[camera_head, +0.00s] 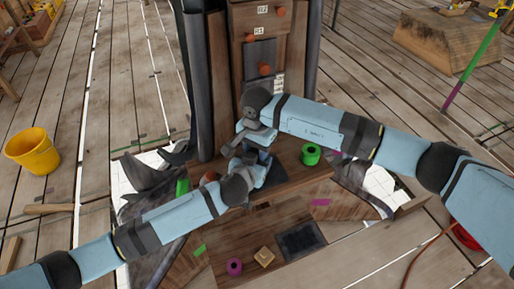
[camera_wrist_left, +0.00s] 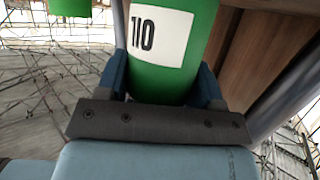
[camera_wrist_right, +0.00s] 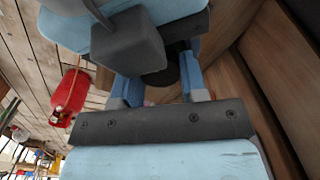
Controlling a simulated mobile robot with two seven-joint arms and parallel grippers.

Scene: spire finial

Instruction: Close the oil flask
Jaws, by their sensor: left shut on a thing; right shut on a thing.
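The oil flask, a green cylinder with a white label reading "110" (camera_wrist_left: 165,50), stands between the two blue fingers of my left gripper (camera_wrist_left: 162,85). This gripper is shut on it. In the head view my left gripper (camera_head: 258,163) is at the wooden ledge, and the flask is mostly hidden by my arms. My right gripper (camera_head: 247,136) is just above and beside it. In the right wrist view its blue fingers (camera_wrist_right: 162,90) are shut on a dark thing (camera_wrist_right: 172,72), perhaps the cap, largely hidden. Whether that thing touches the flask cannot be told.
A green ring-shaped item (camera_head: 311,154) stands on the ledge to the right. A magenta ring (camera_head: 234,266) and a small wooden block (camera_head: 264,256) lie on the lower front board. A wooden post with labels (camera_head: 262,45) rises behind. A yellow bucket (camera_head: 33,152) stands far left.

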